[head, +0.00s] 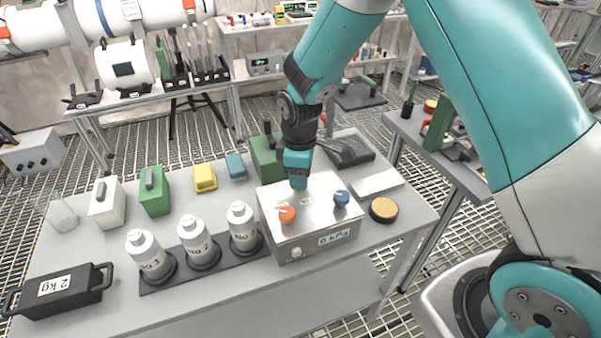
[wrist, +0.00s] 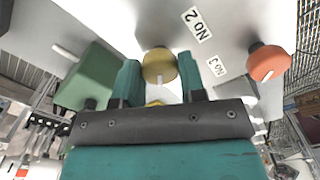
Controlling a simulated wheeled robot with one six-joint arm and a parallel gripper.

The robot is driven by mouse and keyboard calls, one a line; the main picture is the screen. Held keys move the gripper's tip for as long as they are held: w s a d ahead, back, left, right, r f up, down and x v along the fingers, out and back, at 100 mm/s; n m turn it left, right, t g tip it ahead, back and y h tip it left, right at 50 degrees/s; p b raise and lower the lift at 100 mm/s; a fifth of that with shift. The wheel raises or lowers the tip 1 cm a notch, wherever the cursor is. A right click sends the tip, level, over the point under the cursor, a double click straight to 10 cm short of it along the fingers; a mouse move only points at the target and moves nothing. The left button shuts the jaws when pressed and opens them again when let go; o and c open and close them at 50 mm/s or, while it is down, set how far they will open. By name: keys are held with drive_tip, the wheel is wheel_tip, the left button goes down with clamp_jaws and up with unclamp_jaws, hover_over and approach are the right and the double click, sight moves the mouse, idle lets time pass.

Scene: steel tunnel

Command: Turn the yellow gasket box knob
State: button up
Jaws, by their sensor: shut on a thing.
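The gasket box (head: 318,226) is a silver box with a "0 kPa" label on its front, standing on the grey table. My gripper (head: 298,184) points down at the back part of its top. In the wrist view the yellow knob (wrist: 159,64) sits between the two teal fingers, and my gripper (wrist: 157,72) is shut on it. A short white mark shows on the knob. The yellow knob is hidden behind my gripper in the head view. An orange-red knob (head: 287,215) and a blue knob (head: 341,198) stand towards the front of the top.
Three white bottles (head: 197,240) stand in a dark rack left of the box. A green box (head: 266,160) is close behind it, and a dark grey tool (head: 349,152) lies behind right. A round tan-topped disc (head: 383,209) lies to the right. Labels "No 2" and "No 3" show in the wrist view.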

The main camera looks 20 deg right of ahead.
drive_tip(key=shift+w, duration=0.1)
idle(0.3)
drive_tip(key=o, duration=0.9)
wheel_tip(320, 180, up, 18)
drive_tip(key=shift+f+b, duration=0.25)
drive_tip(key=shift+b, duration=0.45)
